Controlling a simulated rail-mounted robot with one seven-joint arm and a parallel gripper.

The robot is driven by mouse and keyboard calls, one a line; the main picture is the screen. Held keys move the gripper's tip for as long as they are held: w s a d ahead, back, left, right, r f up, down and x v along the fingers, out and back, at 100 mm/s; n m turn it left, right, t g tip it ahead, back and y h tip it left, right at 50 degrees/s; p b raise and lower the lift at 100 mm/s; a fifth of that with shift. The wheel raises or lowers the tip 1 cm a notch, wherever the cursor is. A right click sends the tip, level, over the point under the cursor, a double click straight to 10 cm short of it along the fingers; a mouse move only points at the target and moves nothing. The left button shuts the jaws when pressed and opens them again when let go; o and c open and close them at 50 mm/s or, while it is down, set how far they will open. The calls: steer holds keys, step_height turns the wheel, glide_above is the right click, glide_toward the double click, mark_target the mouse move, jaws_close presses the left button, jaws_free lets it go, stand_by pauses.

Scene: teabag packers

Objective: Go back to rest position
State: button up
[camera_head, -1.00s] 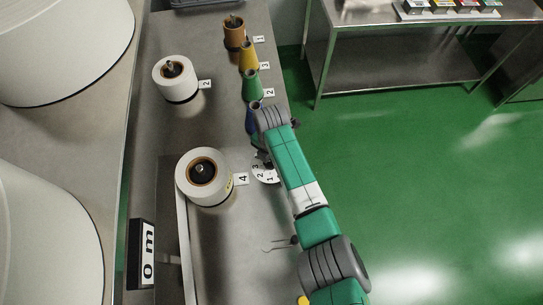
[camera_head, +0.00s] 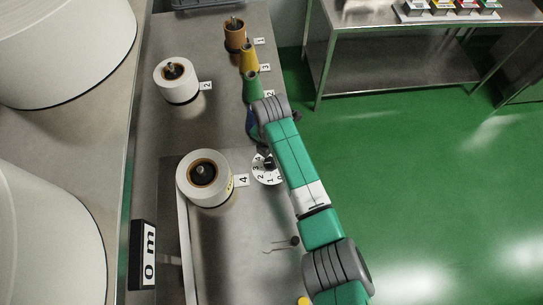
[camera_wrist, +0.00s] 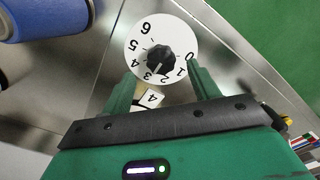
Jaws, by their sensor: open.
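My gripper (camera_wrist: 162,74) is open and empty, with its two green fingers apart in the wrist view. Beyond the fingertips is a white dial (camera_wrist: 143,38) with printed numbers and a black knob (camera_wrist: 160,58) at its centre. A gap seems to show between fingers and knob, but the exact distance is hard to tell. In the head view the dial (camera_head: 259,177) lies on the grey machine top, left of my green arm (camera_head: 295,165). My fingers are hidden or too small to make out there.
A white roll (camera_head: 190,170) by label 4 stands left of the dial, with another white roll (camera_head: 163,82) farther back. Open green floor (camera_head: 430,200) lies right.

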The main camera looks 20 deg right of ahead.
steer(key=shift+r, duration=1.7)
